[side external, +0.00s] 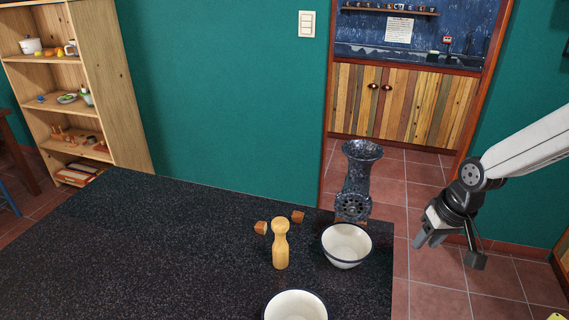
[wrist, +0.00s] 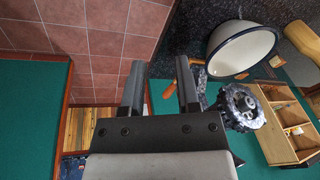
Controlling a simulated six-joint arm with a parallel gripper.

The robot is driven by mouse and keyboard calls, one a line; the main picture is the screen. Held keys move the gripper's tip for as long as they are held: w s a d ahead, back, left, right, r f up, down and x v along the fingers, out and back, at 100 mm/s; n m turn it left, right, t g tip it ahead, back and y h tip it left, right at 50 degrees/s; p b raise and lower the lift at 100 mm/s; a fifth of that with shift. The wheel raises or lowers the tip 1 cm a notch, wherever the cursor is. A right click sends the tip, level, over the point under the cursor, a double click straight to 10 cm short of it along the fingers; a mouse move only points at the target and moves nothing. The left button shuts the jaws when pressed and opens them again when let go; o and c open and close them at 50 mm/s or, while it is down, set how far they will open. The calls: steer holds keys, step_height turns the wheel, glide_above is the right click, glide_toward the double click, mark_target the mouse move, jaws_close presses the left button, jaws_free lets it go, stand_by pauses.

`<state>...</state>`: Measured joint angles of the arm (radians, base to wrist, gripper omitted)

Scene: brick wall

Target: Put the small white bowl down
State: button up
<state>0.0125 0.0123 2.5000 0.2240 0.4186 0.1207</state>
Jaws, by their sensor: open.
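A white bowl with a dark rim (side external: 347,246) stands upright near the right edge of the dark speckled table (side external: 150,255). A second white bowl (side external: 296,308) stands at the front, cut off by the frame's bottom edge. I cannot tell by size which is the small one. My gripper (side external: 448,252) is open and empty. It hangs to the right of the table, apart from both bowls. In the wrist view my open fingers (wrist: 157,72) hold nothing, and one white bowl (wrist: 242,50) shows to their right.
A wooden pepper mill (side external: 280,244) stands left of the dark-rimmed bowl. Small wooden blocks (side external: 261,228) lie behind it. A dark speckled grinder (side external: 357,182) stands at the table's back right corner, also in the wrist view (wrist: 245,107). The table's left side is clear.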

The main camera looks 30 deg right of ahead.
steer(key=n, duration=0.2)
steer(key=s+d+f+n+h, duration=0.1)
steer(key=shift+s+d+n, duration=0.1)
steer(key=shift+s+n, duration=0.1)
steer(key=shift+n, duration=0.2)
